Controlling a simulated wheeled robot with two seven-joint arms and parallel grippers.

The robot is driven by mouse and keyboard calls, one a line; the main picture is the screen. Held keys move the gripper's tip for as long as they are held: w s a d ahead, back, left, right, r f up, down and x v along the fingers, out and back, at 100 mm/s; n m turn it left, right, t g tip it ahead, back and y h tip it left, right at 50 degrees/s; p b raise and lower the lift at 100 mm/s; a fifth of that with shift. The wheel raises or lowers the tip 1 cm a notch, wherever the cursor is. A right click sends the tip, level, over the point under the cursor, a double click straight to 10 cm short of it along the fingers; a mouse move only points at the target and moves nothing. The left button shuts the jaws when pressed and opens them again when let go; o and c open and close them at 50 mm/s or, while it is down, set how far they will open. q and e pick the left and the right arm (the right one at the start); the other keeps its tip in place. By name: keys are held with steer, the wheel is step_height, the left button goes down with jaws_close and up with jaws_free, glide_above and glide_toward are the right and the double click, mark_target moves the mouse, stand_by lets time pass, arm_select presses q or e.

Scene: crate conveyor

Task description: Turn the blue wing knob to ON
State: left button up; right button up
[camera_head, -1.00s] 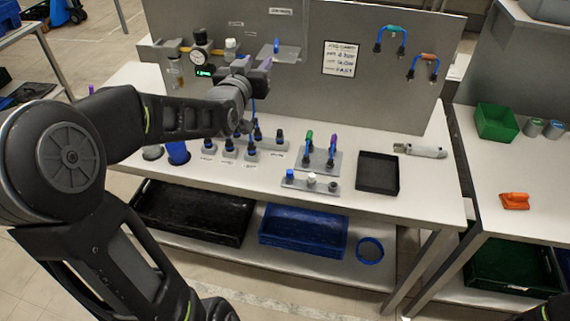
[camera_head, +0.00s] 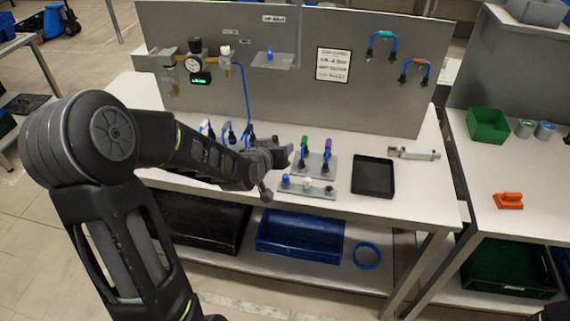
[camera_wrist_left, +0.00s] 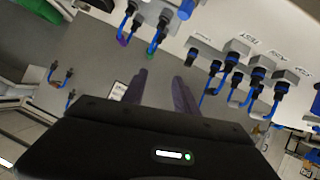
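A blue knob (camera_head: 269,53) stands on a small grey plate (camera_head: 283,61) on the upright grey panel, below a white label, in the head view. It looks like the wing knob; its ON mark is too small to read. My left gripper (camera_head: 280,158) is over the bench, well below the knob and slightly right of it, near the small sockets. In the left wrist view its two fingers (camera_wrist_left: 160,78) are apart with nothing between them. The knob cannot be made out in the wrist view. My right gripper is not in view.
A gauge (camera_head: 193,64) with valves is left of the knob on the panel. Blue-plugged cables (camera_wrist_left: 240,75) stand near the gripper. A strip with small caps (camera_head: 307,187), a black tray (camera_head: 373,177) and a grey tool (camera_head: 414,154) lie to the right.

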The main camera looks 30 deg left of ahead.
arm_select(q)
steer(key=shift+g+h, duration=0.3)
steer(key=shift+h, duration=0.1)
steer(key=shift+s+d+f, duration=0.2)
steer(key=shift+d+f, duration=0.35)
steer(key=shift+f, duration=0.35)
steer(key=shift+s+d+f, duration=0.2)
steer(key=shift+d+f, duration=0.35)
steer(key=shift+f, duration=0.3)
